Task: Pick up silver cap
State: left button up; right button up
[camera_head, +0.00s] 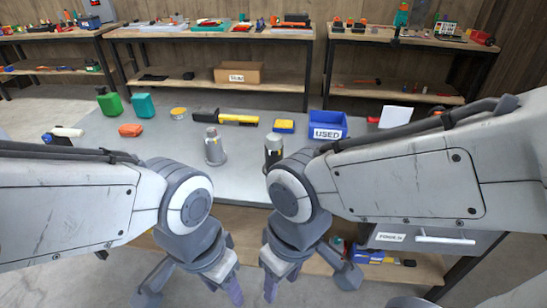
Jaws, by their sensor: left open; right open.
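A silver-grey cone-shaped piece with a narrower top (215,148) stands upright on the grey tabletop (170,150); it looks like the silver cap, but I cannot be sure. A dark cylindrical item with a pale band (273,148) stands to its right, partly hidden by my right arm. My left gripper (224,280) and my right gripper (280,280) hang side by side at the bottom of the view, in front of the table's near edge. Both are open, apart from the silver piece, and no object shows between their fingers.
A yellow-black tool (238,119), a blue bin marked USED (329,122), green bottle (110,104), teal bottle (143,106), orange item (130,130) and yellow round tin (178,113) sit further back. The tabletop left of the silver piece is mostly clear. A drawer (430,240) is at front right.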

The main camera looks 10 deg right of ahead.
aim_at(274, 140)
jog(key=u, duration=0.25)
jog(key=i, duration=1.25)
jog(key=z, duration=0.75)
